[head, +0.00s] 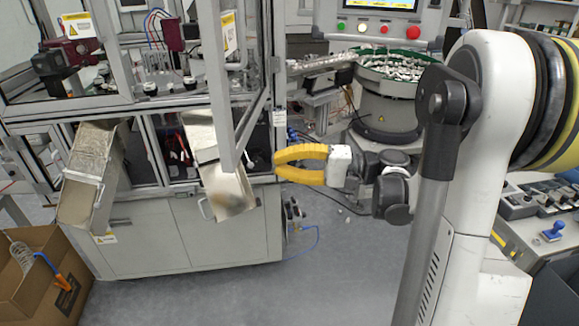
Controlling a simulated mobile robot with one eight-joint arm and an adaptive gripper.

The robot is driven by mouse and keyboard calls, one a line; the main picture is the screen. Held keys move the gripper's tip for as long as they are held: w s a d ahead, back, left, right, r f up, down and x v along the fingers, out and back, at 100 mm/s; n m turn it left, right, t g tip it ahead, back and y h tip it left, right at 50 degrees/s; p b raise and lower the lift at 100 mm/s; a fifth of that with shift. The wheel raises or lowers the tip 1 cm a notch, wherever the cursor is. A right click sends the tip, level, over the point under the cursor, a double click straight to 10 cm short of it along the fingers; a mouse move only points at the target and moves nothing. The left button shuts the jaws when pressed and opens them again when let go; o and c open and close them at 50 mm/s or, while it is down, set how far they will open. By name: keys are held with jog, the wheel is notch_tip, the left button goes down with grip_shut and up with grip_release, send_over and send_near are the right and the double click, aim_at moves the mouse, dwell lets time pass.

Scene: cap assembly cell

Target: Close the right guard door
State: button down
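The right guard door (212,75) is a clear panel in a grey metal frame on the front of the assembly machine. It stands swung open toward me. Its free post slants down to a lower corner above the right metal chute, and its bottom rail runs back to the machine's right side. My gripper (277,164) has yellow fingers pointing left, with their tips together and a gap behind them. It appears empty and is to the right of the door's lower corner, apart from it in the picture. The door's handle cannot be made out.
Two metal chutes, left (88,178) and right (222,170), jut from the machine front. A cardboard box (30,285) is on the floor at left. A bowl feeder (388,105) stands behind my gripper. The middle floor is clear.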

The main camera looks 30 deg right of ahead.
aim_at(234, 160)
jog(key=b+x, duration=0.1)
jog(key=x, duration=0.7)
jog(key=shift+w+a+r, duration=0.1)
jog(key=shift+a, duration=0.1)
jog(key=shift+a, duration=0.1)
